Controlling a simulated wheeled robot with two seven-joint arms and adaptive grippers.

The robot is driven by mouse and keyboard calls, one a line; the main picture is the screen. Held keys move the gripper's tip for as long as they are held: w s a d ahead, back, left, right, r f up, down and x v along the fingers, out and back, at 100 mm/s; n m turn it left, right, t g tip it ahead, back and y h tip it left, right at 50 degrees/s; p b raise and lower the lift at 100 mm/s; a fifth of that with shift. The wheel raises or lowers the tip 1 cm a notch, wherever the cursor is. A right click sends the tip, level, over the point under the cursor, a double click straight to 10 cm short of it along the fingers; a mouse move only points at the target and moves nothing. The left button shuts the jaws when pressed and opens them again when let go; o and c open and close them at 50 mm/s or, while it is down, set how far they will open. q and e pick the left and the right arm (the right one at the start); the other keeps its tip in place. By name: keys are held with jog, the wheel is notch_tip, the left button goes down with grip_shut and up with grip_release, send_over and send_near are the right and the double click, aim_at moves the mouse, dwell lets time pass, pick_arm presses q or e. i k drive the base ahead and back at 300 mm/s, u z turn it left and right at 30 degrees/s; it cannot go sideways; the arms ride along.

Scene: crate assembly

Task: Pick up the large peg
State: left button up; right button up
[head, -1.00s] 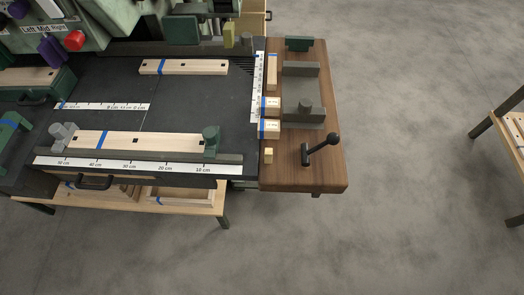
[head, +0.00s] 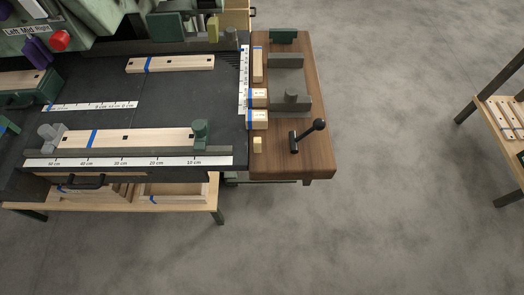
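Several pale wooden pieces lie along the left side of a brown wooden board (head: 290,165). They are a long strip (head: 257,65), two labelled blocks with blue marks, an upper one (head: 260,97) and a lower one (head: 259,120), and a small plain block (head: 257,145) nearest the front. I cannot tell which of them, if any, is the large peg. Neither of my grippers is in view.
The dark worktop (head: 190,100) holds a rear plank (head: 185,63) and a front plank (head: 145,137) between grey and green stops. A black lever (head: 308,135) stands on the brown board. A wooden shelf (head: 490,108) with planks is at right. Open floor lies between.

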aim_at(257, 140)
jog(key=k, duration=1.2)
jog(key=u, duration=0.6)
jog(key=i, duration=0.55)
jog(key=u, duration=0.8)
jog(key=i, duration=0.85)
jog(key=z, duration=0.7)
jog(key=i, duration=0.85)
jog(key=z, duration=0.8)
